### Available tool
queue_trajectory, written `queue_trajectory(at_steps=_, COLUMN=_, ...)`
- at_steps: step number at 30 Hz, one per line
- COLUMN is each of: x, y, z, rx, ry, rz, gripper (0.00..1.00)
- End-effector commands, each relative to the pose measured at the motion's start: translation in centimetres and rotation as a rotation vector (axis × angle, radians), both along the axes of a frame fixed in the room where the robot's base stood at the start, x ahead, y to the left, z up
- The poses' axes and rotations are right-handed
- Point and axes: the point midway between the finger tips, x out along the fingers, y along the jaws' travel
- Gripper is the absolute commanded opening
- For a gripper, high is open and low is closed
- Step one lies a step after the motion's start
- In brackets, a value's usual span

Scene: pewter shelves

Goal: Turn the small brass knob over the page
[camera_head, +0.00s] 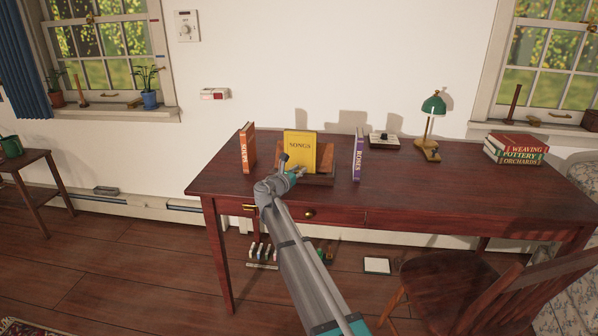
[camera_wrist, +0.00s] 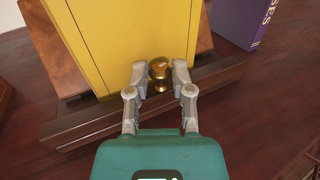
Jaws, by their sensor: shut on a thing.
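The small brass knob (camera_wrist: 158,72) sits at the front of a dark wooden book stand (camera_wrist: 210,79), in front of the lower part of a yellow book. My gripper (camera_wrist: 160,78) is shut on the knob, with one finger on each side of it. The yellow book (camera_head: 299,148), titled SONGS, leans on the stand and fills the upper middle of the wrist view. In the head view my gripper (camera_head: 292,177) is in front of the stand (camera_head: 320,180), and the knob is hidden there.
The stand is on a dark red wooden desk (camera_head: 430,190). An orange book (camera_head: 248,148) stands to its left and a purple book (camera_head: 358,155) to its right. A green lamp (camera_head: 433,105) and stacked books (camera_head: 515,150) are farther right. A chair (camera_head: 450,285) is at the front right.

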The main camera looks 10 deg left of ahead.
Motion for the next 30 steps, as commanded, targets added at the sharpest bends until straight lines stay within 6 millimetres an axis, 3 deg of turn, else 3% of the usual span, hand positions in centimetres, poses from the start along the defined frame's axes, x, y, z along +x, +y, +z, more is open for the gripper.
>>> queue_trajectory(at_steps=4, x=0.0, y=0.0, z=0.0, rx=0.0, ry=-0.001, rz=0.001, gripper=0.0)
queue_trajectory(at_steps=5, x=0.0, y=0.0, z=0.0, rx=0.0, ry=-0.001, rz=0.001, gripper=0.35)
queue_trajectory(at_steps=10, x=0.0, y=0.0, z=0.0, rx=0.0, ry=0.0, rz=0.002, gripper=0.65)
queue_trajectory(at_steps=23, x=-0.2, y=0.1, z=0.0, rx=0.0, ry=0.0, rz=0.002, gripper=0.65)
queue_trajectory(at_steps=30, x=-1.7, y=0.9, z=0.0, rx=0.0, ry=0.0, rz=0.003, gripper=0.65)
